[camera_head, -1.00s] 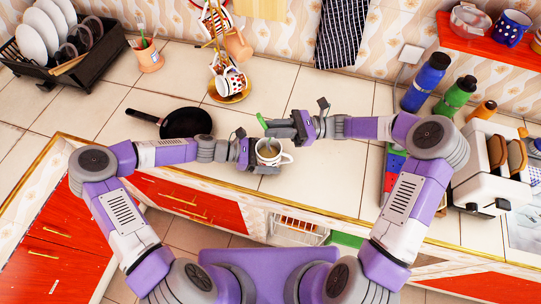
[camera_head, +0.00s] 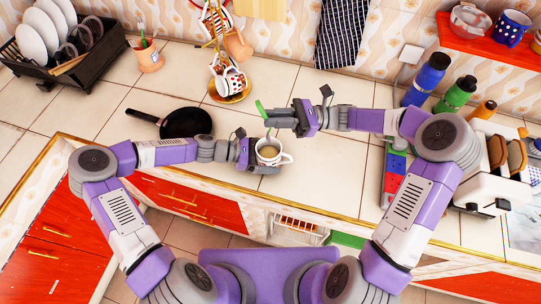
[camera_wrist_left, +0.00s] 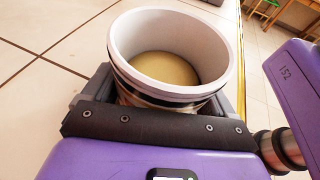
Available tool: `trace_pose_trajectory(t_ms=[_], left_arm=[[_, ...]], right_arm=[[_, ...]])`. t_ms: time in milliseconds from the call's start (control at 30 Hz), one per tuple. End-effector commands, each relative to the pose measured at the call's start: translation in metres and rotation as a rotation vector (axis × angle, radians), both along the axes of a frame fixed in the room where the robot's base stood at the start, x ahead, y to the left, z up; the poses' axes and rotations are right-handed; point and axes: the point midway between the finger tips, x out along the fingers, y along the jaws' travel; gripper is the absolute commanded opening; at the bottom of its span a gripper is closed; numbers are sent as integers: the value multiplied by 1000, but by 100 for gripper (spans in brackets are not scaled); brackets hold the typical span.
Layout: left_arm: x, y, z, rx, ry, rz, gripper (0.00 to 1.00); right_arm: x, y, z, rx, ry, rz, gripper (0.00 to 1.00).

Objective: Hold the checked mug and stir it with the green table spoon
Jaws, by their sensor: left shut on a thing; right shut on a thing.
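The checked mug (camera_head: 272,161) is pale with dark bands and holds a brownish liquid. It stands upright at the counter's front edge. My left gripper (camera_head: 257,156) is shut on the mug; in the left wrist view the mug (camera_wrist_left: 190,38) sits between its jaws. My right gripper (camera_head: 278,121) is shut on the green table spoon (camera_head: 261,108), just above and behind the mug. The spoon's green end points up; its lower end hangs close to the mug's far rim. No spoon shows inside the mug in the left wrist view.
A black frying pan (camera_head: 186,123) lies left of the mug. A mug stand (camera_head: 232,97) with hanging mugs stands behind. A blue bottle (camera_head: 426,80), a green bottle (camera_head: 455,96) and a toaster (camera_head: 492,170) are at right. A dish rack (camera_head: 70,62) is at the back left.

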Motion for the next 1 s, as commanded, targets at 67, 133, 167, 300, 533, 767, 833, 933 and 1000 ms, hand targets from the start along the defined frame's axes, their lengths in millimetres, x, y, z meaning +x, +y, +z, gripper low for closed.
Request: trace_pose_trajectory(t_ms=[67,133,167,300,533,767,833,933,1000], left_arm=[[0,0,0,-1,0,-1,54],[0,0,0,-1,0,-1,92],[0,0,0,0,0,-1,97],[0,0,0,0,0,0,100],[1,8,2,2,-1,3,100],[1,50,15,5,-2,4,100],[1,65,20,4,-2,4,100],[1,84,25,4,-1,5,100],[1,95,29,3,-1,4,100]], right_arm=[[0,0,0,0,0,0,0],[0,0,0,0,0,0,0],[0,0,0,0,0,0,0],[0,0,0,0,0,0,0],[0,0,0,0,0,0,0],[0,0,0,0,0,0,0],[0,0,0,0,0,0,0],[0,0,0,0,0,0,0],[0,0,0,0,0,0,0]])
